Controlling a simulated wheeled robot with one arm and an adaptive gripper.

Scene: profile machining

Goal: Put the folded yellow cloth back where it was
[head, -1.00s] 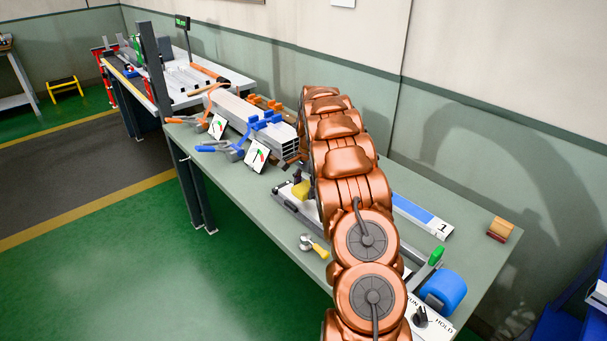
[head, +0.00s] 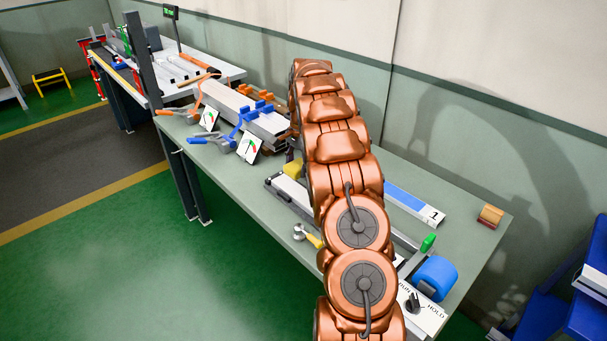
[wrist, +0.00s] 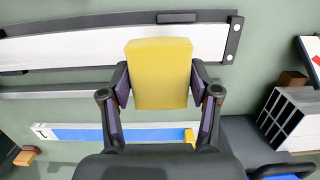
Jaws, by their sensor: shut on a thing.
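The folded yellow cloth (wrist: 160,75) shows in the wrist view as a thick yellow block between the two dark fingers of my gripper (wrist: 160,90). My gripper is shut on its sides and holds it over the grey-green bench. In the head view a small part of the yellow cloth (head: 293,168) shows at the left edge of my copper arm. The arm hides most of my gripper there. I cannot tell the exact gap between the cloth and the bench.
On the bench (head: 470,195) are a long pale rail (wrist: 120,45), a blue-and-white strip marked 1 (head: 412,202), a wooden block (head: 490,216), a yellow-handled tool (head: 305,234), a blue roll (head: 435,278) and clamped profiles (head: 235,108). Bare bench lies around the wooden block.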

